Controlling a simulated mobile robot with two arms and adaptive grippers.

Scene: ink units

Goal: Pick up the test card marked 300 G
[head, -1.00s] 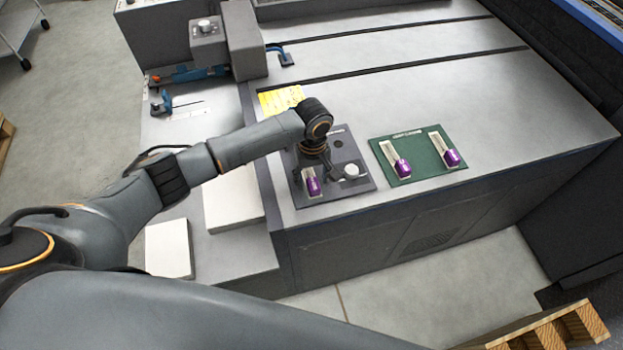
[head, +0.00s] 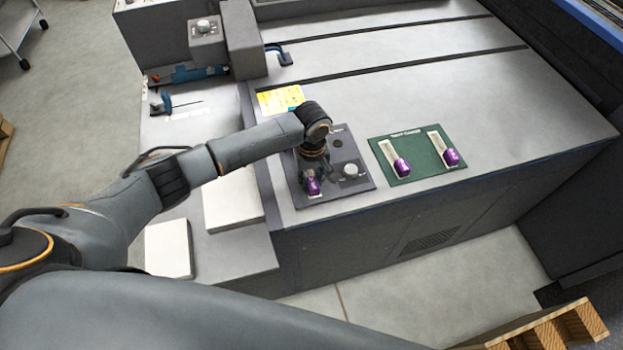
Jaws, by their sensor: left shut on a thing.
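Three small white pieces with purple ends, like cards or tags, are in view, but I cannot read any marking on them. One purple-ended piece (head: 313,187) is at the dark panel (head: 357,189), under my left gripper (head: 315,177). My left gripper is shut on this piece; its white part is mostly hidden by the fingers. I cannot tell whether it is lifted off the panel. The other two, a left one (head: 400,166) and a right one (head: 449,156), lie on the green mat (head: 424,166). My right gripper is not in view.
A pale round knob (head: 350,171) stands on the dark panel just right of my left gripper. A yellow sheet (head: 279,100) lies behind my wrist. White stacks (head: 231,196) sit on the lower ledge at left. The grey top right of the green mat is clear.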

